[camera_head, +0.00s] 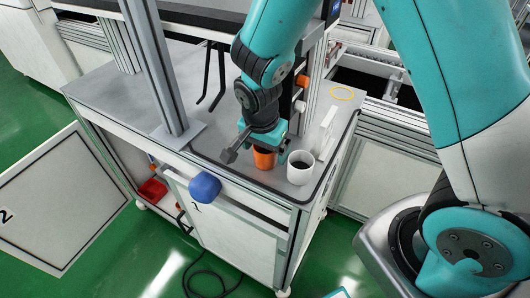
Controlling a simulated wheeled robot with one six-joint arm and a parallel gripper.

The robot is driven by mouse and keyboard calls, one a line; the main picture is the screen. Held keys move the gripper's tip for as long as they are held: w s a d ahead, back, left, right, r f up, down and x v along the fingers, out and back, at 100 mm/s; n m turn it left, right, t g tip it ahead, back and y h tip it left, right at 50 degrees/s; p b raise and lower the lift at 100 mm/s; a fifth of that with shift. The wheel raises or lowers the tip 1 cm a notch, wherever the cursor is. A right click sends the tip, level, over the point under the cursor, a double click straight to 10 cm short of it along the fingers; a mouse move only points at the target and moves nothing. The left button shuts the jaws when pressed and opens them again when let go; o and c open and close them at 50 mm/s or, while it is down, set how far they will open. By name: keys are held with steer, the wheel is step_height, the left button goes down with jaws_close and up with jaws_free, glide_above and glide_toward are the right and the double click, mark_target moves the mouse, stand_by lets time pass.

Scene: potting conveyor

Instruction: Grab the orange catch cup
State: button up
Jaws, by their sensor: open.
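The orange catch cup (265,160) stands upright on the grey bench top (215,140), left of a white cup. My gripper (262,144) is directly above and over the orange cup, at the end of my teal and dark arm. The gripper is open. Its body covers the cup's rim, and its fingertips are hard to make out. I cannot tell whether the fingers touch the cup.
A white cup (300,172) with dark contents stands close right of the orange cup. A blue rounded object (205,187) is at the bench's front edge. A metal post (157,70) rises at left.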

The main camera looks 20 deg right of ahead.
steer(key=shift+w+d+f, duration=0.1)
steer(key=shift+d+f, duration=0.1)
steer(key=shift+f, duration=0.75)
steer(key=shift+c, duration=0.5)
steer(key=c, duration=0.9)
steer(key=shift+a+r, duration=0.1)
steer(key=shift+r, duration=0.05)
